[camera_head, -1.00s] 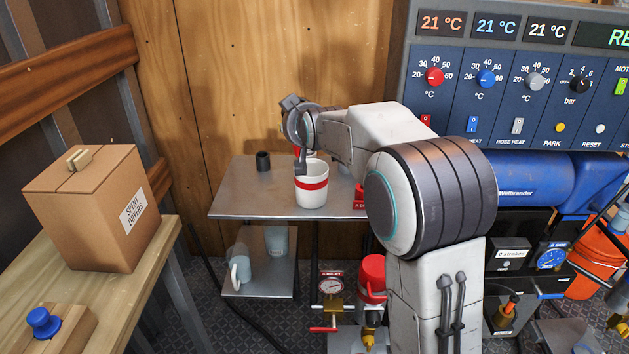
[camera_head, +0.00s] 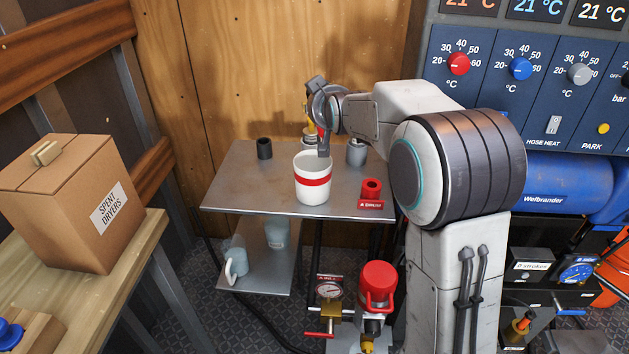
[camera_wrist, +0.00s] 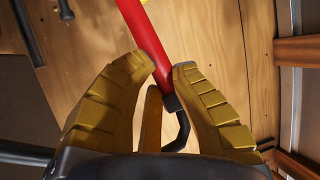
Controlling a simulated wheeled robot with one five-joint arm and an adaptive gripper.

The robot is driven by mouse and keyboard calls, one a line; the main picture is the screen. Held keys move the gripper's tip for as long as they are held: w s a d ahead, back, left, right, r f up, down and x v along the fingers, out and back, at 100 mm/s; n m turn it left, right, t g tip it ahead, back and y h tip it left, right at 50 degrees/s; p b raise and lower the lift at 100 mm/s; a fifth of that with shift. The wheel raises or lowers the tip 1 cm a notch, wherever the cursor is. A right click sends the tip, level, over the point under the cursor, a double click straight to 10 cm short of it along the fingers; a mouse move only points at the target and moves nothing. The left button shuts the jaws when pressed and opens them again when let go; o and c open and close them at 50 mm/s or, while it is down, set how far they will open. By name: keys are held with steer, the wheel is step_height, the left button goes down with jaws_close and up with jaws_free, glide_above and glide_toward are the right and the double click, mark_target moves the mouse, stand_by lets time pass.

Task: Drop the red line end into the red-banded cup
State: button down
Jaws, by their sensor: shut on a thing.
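The white cup with a red band (camera_head: 312,190) stands upright on the metal shelf (camera_head: 240,190). In the wrist view my gripper's yellow-brown fingers (camera_wrist: 166,72) are closed on the red line end (camera_wrist: 146,28), a red tube with a dark fitting at the fingers. In the head view only a short red piece of it shows beside the fingers. The cup does not show in the wrist view.
A red holder labelled "A DRUM" (camera_head: 371,190) stands right of the cup. A dark small cup (camera_head: 264,148) and a grey container (camera_head: 356,153) are farther back. A "SPENT DRYERS" box (camera_head: 65,205) sits on the left bench.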

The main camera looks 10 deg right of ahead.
step_height(320, 180, down, 5)
steer(key=b, duration=0.2)
steer(key=shift+b, duration=0.35)
steer(key=c, duration=1.1)
jaws_free()
steer(key=shift+c, duration=0.2)
steer(key=v, duration=1.2)
